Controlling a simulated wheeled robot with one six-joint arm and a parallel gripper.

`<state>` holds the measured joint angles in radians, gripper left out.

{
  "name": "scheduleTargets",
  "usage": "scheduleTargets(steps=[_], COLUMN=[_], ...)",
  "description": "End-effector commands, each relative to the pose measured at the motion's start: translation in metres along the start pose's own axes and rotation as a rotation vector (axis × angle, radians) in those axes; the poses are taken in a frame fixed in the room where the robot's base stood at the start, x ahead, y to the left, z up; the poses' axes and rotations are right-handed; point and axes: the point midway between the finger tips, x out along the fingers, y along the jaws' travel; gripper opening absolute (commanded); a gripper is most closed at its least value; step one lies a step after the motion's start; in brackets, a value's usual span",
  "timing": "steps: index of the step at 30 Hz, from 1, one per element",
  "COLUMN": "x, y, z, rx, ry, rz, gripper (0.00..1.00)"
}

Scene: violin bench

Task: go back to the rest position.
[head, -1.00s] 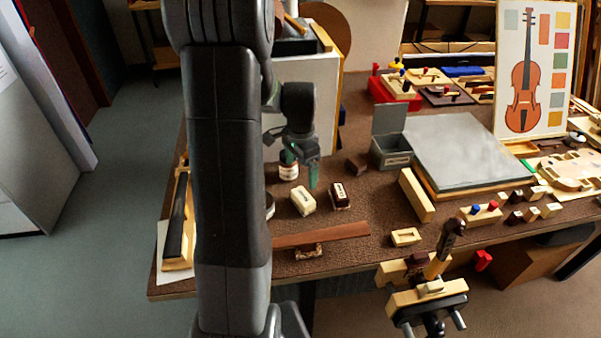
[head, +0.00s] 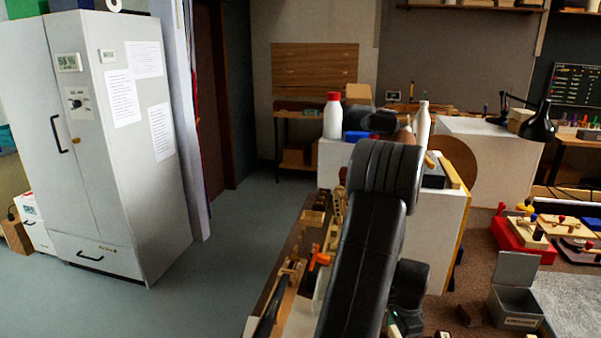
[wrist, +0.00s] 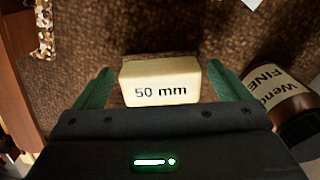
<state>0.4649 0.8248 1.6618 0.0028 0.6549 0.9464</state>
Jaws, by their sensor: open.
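My gripper (wrist: 160,86) is open in the wrist view, with its two green fingers spread wide. I see a gap between the block and at least the left finger. I cannot tell how high the fingers are above the bench. In the head view my own arm crosses the lower middle, and only a bit of green near the gripper shows at the bottom edge.
A brown bottle with a white label (wrist: 275,92) lies close right of the fingers in the wrist view. In the head view, a tall grey cabinet (head: 105,140) stands at left, with free floor (head: 215,250) beside it. A grey open box (head: 514,300) is at lower right.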

Motion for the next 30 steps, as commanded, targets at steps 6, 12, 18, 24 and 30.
scheduleTargets(steps=[6, 12, 18, 24, 30], x=[-0.016, -0.027, -0.029, -0.027, -0.011], y=[-0.001, 0.0, 0.0, 0.0, 0.0], z=[-0.001, 0.0, 0.0, 0.0, 0.0], rx=[0.0, 0.0, 0.0, 0.0, 0.0], ry=[0.002, 0.001, 0.0, 0.0, -0.002], rz=[-0.003, -0.002, 0.0, 0.0, 0.002], gripper=[0.95, 0.95, 0.95, 0.95, 0.95])
